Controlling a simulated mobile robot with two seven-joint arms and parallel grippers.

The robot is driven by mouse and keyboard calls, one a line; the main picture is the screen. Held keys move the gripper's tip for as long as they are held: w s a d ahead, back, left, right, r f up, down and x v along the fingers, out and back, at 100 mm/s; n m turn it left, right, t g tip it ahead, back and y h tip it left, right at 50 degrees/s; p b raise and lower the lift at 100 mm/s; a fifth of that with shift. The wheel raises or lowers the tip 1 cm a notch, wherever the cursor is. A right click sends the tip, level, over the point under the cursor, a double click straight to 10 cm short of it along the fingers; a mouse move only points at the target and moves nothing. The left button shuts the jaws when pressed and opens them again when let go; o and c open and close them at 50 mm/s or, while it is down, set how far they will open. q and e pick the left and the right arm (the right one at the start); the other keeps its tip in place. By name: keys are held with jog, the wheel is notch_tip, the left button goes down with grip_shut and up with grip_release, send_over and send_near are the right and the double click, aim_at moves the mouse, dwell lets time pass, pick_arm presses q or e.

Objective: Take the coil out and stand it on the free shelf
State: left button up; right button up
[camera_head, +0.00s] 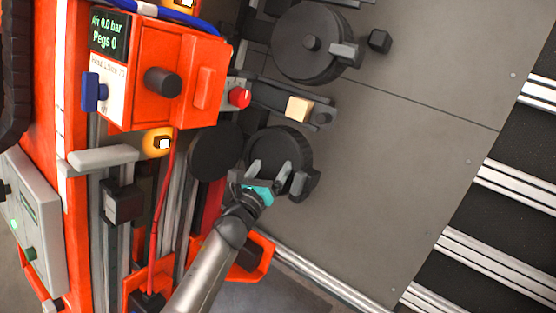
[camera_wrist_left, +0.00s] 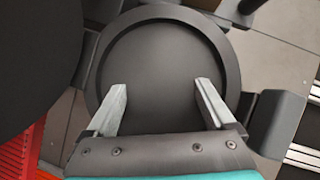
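No wound coil can be made out for certain; the round parts are plain dark discs. My left gripper (camera_head: 268,170) is over a dark round dish (camera_head: 290,142) with a raised rim. In the left wrist view, the gripper (camera_wrist_left: 160,95) has its fingers wide apart with nothing between them, and the dish (camera_wrist_left: 160,60) fills the middle. I cannot tell whether the fingertips touch it. A flat black disc (camera_head: 215,150) is beside it on the left and shows at the wrist view's left edge (camera_wrist_left: 35,55). No free shelf can be identified. My right gripper is out of view.
An orange control box (camera_head: 165,75) reads Air 0.0 bar, Pegs 0. A red button (camera_head: 239,97) and a tan block (camera_head: 299,109) are above the dish. Another round dark unit (camera_head: 312,43) stands at the top. Grey floor (camera_head: 400,150) is open to the right.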

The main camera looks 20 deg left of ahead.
pick_arm(q)
grip_shut()
dwell(0.5)
jog(key=shift+r, duration=0.2)
jog(key=shift+r, duration=0.15)
jog(key=shift+r+p, duration=0.45)
jog(key=shift+p, duration=0.1)
jog(key=s+a+p, duration=0.2)
jog(key=s+a, duration=0.1)
jog(key=s, duration=1.5)
notch_tip(320, 180, up, 21)
jog(key=d+n+y+p, duration=0.1)
jog(key=d+y+p, duration=0.1)
jog(key=p, duration=0.5)
jog(key=shift+d+n+y, duration=0.15)
jog(key=shift+n+y, duration=0.15)
jog(key=shift+y, duration=0.1)
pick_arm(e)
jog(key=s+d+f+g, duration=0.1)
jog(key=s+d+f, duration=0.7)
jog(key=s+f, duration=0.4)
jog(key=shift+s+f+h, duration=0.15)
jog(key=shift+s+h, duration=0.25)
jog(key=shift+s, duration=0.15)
